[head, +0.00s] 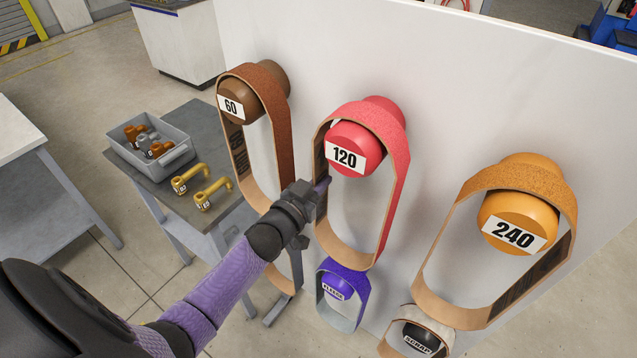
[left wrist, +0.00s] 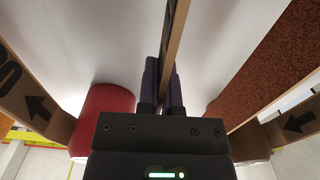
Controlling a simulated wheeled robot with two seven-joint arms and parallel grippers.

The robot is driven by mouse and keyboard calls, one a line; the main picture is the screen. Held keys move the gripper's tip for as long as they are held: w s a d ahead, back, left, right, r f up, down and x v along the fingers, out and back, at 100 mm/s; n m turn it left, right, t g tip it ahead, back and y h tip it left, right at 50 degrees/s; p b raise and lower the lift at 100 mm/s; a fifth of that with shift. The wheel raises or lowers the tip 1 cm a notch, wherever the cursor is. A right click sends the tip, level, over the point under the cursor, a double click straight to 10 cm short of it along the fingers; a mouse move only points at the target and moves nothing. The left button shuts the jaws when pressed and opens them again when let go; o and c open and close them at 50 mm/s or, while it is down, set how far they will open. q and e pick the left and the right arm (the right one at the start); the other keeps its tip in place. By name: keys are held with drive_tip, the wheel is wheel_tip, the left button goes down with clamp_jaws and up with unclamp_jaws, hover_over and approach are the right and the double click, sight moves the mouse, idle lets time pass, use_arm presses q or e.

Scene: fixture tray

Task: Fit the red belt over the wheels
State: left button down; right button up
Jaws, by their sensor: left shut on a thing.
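The red belt (head: 396,165) hangs as a long loop over the red peg (head: 357,148) marked 120, its tan inner face showing along the bottom. My left gripper (head: 322,186) is at the loop's left strand, below the peg. In the left wrist view, my left gripper (left wrist: 162,88) is shut on this strand (left wrist: 174,50), seen edge-on between the dark fingers. The red peg also shows there (left wrist: 105,115), left of the fingers. My right gripper is not in view. I see no wheels in these views.
A brown belt (head: 275,95) hangs close by on the left, an orange belt (head: 555,178) on the right. Purple (head: 325,285) and whitish (head: 440,330) belts hang below. A grey table (head: 208,128) at left bears a grey bin (head: 178,160) and yellow parts (head: 188,178).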

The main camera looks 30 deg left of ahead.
use_arm(q)
drive_tip(key=shift+r, duration=0.1)
idle(0.8)
drive_tip(key=shift+r+p, duration=0.35)
drive_tip(key=shift+p, duration=0.15)
drive_tip(key=s+a+p, duration=0.1)
drive_tip(key=s+p, duration=0.4)
drive_tip(key=s, duration=0.8)
idle(0.5)
